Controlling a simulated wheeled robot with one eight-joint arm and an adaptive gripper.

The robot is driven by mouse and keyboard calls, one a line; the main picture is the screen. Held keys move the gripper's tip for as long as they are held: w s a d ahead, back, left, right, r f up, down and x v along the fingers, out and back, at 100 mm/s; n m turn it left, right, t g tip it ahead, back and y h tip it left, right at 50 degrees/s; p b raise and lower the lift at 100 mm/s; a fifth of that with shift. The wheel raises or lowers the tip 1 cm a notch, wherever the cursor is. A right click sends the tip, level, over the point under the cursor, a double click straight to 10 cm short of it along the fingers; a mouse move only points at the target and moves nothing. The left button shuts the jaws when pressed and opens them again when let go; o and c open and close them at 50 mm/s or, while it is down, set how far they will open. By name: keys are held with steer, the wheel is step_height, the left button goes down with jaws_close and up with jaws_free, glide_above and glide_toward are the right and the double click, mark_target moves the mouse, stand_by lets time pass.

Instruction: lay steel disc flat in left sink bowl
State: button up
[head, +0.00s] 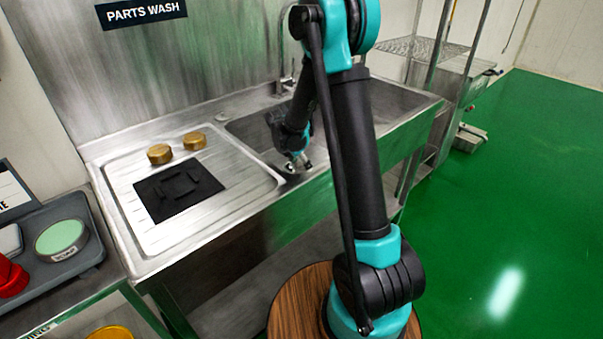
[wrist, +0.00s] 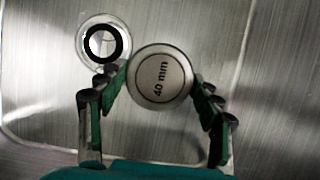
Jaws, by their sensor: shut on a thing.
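The steel disc (wrist: 160,92), marked "40 mm", is between the fingertips of my gripper (wrist: 160,85) in the wrist view, and my gripper is shut on it. Its marked face is turned to the wrist camera. In the head view my gripper (head: 298,165) points down into the left sink bowl (head: 255,128), near its front edge. The bowl's steel floor fills most of the wrist view, with a round drain (wrist: 103,42) just left of the disc. I cannot tell whether the disc touches the bowl floor. My arm hides part of the sink in the head view.
Left of the bowl is a ribbed drainboard (head: 235,190) with two brass pieces (head: 160,153) and a black mat (head: 165,205). A tap (head: 287,75) stands behind the bowl. A grey tray (head: 85,265) with a green-topped tin (head: 62,238) is at far left.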

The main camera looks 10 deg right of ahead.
mark_target(299, 168)
steer(key=shift+f, duration=1.7)
steer(key=o, duration=1.5)
steer(key=shift+f, duration=0.1)
steer(key=v, duration=1.2)
